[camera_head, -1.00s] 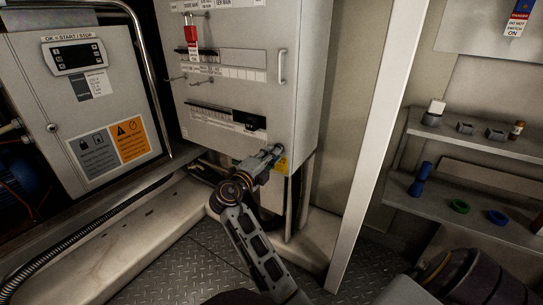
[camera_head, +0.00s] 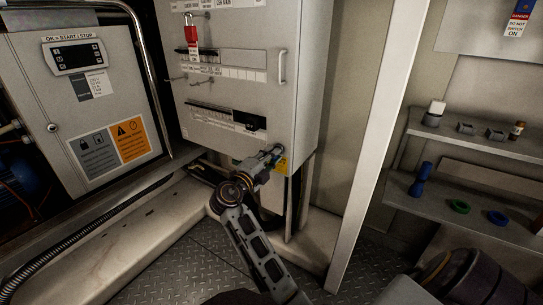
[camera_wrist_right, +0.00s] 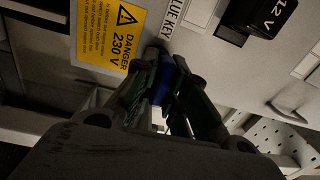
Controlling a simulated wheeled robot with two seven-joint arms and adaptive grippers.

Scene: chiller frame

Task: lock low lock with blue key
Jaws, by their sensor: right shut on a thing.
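The grey cabinet (camera_head: 225,95) fills the middle of the head view. My right gripper (camera_head: 272,153) is at its lower right corner, close to the front face. In the right wrist view its fingers (camera_wrist_right: 165,97) are shut on the blue key (camera_wrist_right: 162,84), which shows as a blue piece between them. The key points toward the panel, just below a label (camera_wrist_right: 188,14) reading "LUE KEY". The low lock is hidden behind the fingers and key, so I cannot tell how far the key sits in it. My left gripper is not in view.
A yellow danger sign (camera_wrist_right: 113,30) and a black 12 V box (camera_wrist_right: 258,17) flank the label. A red padlock (camera_head: 191,33) hangs higher on the cabinet. Shelves (camera_head: 465,209) at right hold small items. A pale post (camera_head: 380,140) stands between.

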